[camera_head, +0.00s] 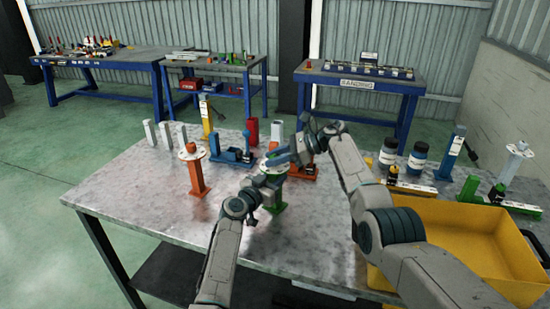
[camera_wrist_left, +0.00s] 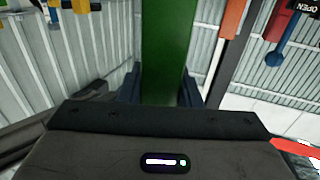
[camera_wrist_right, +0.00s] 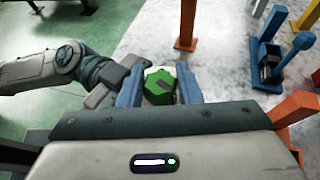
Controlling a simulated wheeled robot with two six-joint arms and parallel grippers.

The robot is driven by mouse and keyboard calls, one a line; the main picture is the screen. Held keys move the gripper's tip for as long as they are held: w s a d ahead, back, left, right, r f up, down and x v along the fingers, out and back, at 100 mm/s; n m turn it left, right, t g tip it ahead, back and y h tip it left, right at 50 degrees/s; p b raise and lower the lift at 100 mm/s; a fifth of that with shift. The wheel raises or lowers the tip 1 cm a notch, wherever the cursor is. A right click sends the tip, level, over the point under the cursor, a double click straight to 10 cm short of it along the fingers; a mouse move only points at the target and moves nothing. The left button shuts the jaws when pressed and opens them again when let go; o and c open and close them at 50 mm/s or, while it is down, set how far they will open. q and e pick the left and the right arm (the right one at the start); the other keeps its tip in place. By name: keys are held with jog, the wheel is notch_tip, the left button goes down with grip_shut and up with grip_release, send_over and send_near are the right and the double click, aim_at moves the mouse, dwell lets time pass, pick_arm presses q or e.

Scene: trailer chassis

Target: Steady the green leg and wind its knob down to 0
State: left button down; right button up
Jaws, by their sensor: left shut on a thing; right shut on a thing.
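The green leg (camera_head: 277,194) stands upright on the metal table, partly hidden by my arms. My left gripper (camera_wrist_left: 163,88) is shut around its green post (camera_wrist_left: 166,45), one finger on each side. A green knob (camera_wrist_right: 159,87) sits on top of the leg, with part of a pale disc (camera_wrist_right: 180,72) showing around it. My right gripper (camera_wrist_right: 159,92) is shut on this knob from above. In the head view the right gripper (camera_head: 284,161) hides most of the knob. I cannot read a number on the dial.
An orange leg with a white disc (camera_head: 195,176) stands left of the green leg. A blue tool (camera_head: 234,156) and a red post (camera_head: 251,131) stand behind. A yellow bin (camera_head: 440,215) takes up the table's right side. The table's left front (camera_head: 140,205) is clear.

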jog(key=shift+d+n+g, duration=0.1)
jog(key=shift+n+g, duration=0.2)
jog(key=shift+g, duration=0.1)
jog(key=o, duration=1)
jog(key=shift+c, duration=0.2)
jog(key=v, duration=1.2)
jog(key=shift+s, duration=0.1)
